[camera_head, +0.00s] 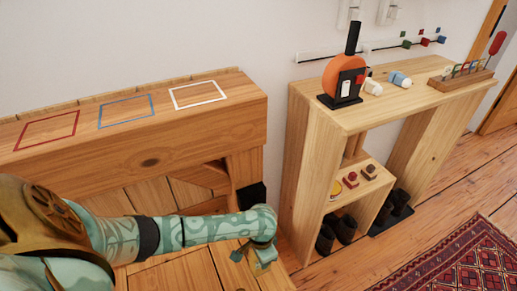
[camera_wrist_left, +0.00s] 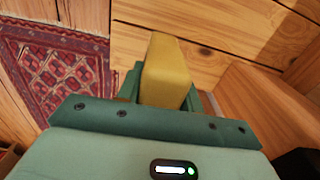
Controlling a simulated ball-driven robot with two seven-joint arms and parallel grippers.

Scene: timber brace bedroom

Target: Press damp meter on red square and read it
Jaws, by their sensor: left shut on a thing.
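A red square outline (camera_head: 48,130) is marked on top of the timber beam (camera_head: 150,160), at the left of the head view. My left gripper (camera_head: 263,257) is right of and below it, apart from the beam. In the left wrist view, its green jaws are shut on a yellow block-shaped thing (camera_wrist_left: 165,72). Only a plain yellow face shows, so I cannot tell whether it is the damp meter, and no display or reading is visible. My right gripper is not in view.
Blue (camera_head: 126,110) and white (camera_head: 198,94) outlines lie right of the red one on the beam. A wooden shelf unit (camera_head: 315,125) stands to the right, with an orange black-handled device (camera_head: 343,80) on top. A patterned rug (camera_head: 450,262) covers the floor at lower right.

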